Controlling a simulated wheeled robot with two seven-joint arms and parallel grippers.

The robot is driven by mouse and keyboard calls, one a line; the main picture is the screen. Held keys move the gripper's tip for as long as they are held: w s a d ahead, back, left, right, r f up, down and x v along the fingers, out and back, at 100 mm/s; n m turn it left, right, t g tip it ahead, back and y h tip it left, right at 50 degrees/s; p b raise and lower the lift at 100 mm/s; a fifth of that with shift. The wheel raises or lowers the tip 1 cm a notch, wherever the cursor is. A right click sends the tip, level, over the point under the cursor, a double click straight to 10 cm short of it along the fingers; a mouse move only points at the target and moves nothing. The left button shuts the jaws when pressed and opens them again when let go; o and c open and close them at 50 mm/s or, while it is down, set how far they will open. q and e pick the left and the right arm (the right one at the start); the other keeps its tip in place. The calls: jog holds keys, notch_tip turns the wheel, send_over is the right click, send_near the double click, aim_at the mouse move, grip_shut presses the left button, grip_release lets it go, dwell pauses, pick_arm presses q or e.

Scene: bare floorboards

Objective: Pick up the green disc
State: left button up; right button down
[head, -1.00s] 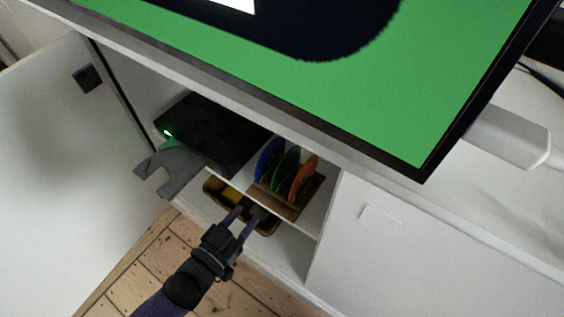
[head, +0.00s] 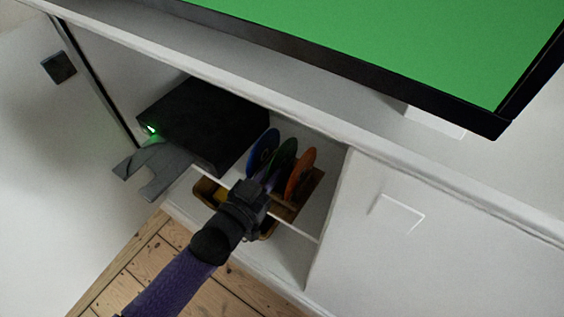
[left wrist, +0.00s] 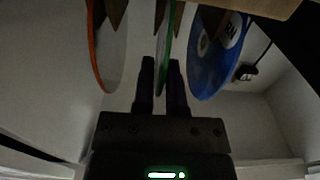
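The green disc (head: 285,155) stands on edge in a wooden rack (head: 284,212) on the cabinet shelf, between a blue disc (head: 262,152) and an orange disc (head: 300,174). In the left wrist view the green disc (left wrist: 164,45) is seen nearly edge-on. My left gripper (head: 268,178) reaches in from the front. Its two fingers (left wrist: 162,75) are apart, one on each side of the green disc's near edge. I see no clear grip on it. The arm hides part of the rack in the head view. My right gripper is not in view.
A black box with a green light (head: 203,122) and a grey piece (head: 160,172) are left of the discs. A cabinet wall is close on the right; a large screen (head: 420,40) hangs above.

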pick_arm(q)
grip_shut()
